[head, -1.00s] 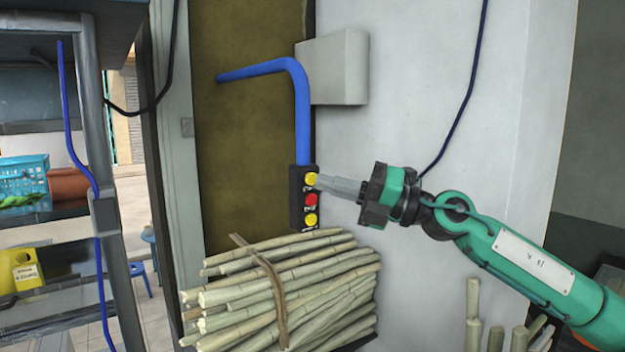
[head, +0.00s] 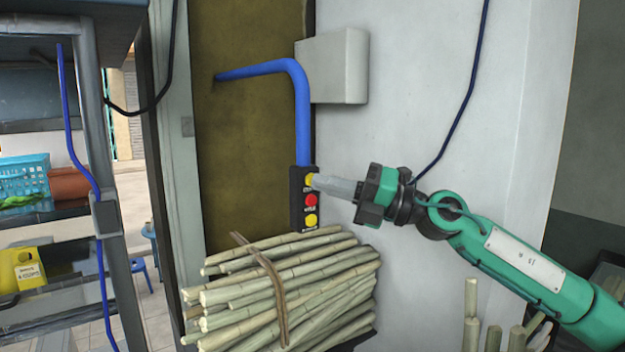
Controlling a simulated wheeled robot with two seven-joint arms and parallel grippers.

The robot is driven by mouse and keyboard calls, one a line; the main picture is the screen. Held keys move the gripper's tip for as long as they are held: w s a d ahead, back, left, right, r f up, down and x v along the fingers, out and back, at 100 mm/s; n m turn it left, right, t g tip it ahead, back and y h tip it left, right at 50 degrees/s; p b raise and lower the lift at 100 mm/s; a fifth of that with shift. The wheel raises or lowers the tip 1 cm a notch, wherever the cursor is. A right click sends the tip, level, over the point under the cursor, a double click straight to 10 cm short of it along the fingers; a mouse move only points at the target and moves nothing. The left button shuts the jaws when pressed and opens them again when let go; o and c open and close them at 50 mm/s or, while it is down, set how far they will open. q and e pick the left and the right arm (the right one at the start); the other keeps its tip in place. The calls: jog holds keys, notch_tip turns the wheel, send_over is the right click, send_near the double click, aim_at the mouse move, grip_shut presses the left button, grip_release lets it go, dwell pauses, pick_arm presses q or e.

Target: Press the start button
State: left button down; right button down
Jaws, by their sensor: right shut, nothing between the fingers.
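A black control box (head: 296,215) hangs at the lower end of a blue pipe. It carries a yellow button (head: 309,181) at the top, a red button (head: 311,200) in the middle and a yellow button (head: 311,220) at the bottom. The button labels are too small to read. My right gripper (head: 316,181) is shut and empty. Its fingertips are at the top yellow button and cover part of it; I cannot tell whether they touch or push it in. My left gripper is out of view.
A tied bundle of sugarcane (head: 300,290) lies just below the control box. A blue pipe (head: 303,120) runs up from the box, beside a grey wall box (head: 338,68). A metal shelf (head: 112,250) with a blue basket (head: 25,178) stands at the left. Upright cane pieces (head: 495,335) stand at the lower right.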

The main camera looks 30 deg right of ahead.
jog(key=shift+w+p, duration=0.3)
jog(key=shift+p, duration=0.1)
dwell(0.6)
jog(key=shift+s+b, duration=0.8)
jog(key=shift+b, duration=0.05)
jog(key=s+b, duration=0.5)
jog(key=b, duration=0.1)
jog(key=shift+d, duration=0.2)
